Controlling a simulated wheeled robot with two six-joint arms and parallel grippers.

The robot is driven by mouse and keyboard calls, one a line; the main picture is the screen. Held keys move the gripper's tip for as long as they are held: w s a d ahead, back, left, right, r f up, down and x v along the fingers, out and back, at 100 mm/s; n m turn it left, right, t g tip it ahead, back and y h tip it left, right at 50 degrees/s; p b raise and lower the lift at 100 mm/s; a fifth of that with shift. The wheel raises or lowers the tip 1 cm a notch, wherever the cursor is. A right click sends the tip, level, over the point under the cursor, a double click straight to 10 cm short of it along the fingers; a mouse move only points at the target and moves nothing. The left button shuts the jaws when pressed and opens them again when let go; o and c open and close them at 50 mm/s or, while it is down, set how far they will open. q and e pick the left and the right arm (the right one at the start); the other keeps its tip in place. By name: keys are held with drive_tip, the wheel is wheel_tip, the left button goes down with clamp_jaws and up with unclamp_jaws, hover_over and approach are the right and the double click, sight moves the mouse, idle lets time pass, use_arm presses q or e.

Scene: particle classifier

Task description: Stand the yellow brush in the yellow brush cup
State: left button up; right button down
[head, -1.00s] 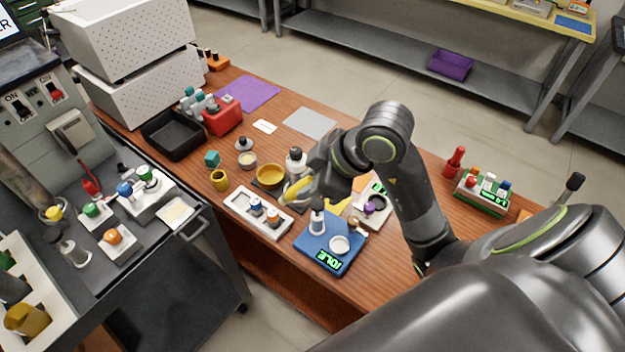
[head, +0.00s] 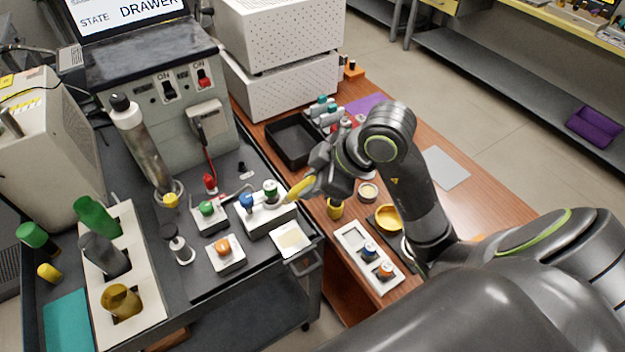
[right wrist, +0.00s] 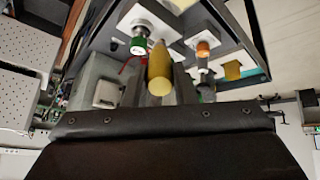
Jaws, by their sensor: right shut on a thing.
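My right gripper (head: 314,182) is shut on the yellow brush (head: 299,188) and holds it in the air, near the gap between the dark cart and the wooden table. The brush's yellow end points left and down in the head view. The brush (right wrist: 160,72) also shows in the right wrist view, its rounded yellow end toward the camera between the fingers. The yellow brush cup (head: 335,209) stands on the wooden table's near edge, below and right of the gripper in the head view. The brush is apart from the cup. My left gripper is not in view.
A yellow bowl (head: 389,218), a small round dish (head: 368,192) and a white tray (head: 352,238) are near the cup. A black bin (head: 292,142) stands farther back.

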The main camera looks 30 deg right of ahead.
drive_tip(key=w+d+f+n+g+h+p, duration=0.4)
drive_tip(key=w+d+f+n+p, duration=0.3)
drive_tip(key=w+d+f, duration=0.3)
drive_tip(key=shift+w+d+f+n+g+p, duration=0.15)
drive_tip(key=shift+w+d+n+g+p, duration=0.45)
drive_tip(key=shift+d, duration=0.95)
drive_tip(key=shift+s, duration=0.25)
drive_tip(key=shift+p, duration=0.3)
wheel_tip(320, 180, down, 6)
drive_tip(key=b, duration=0.4)
idle(0.7)
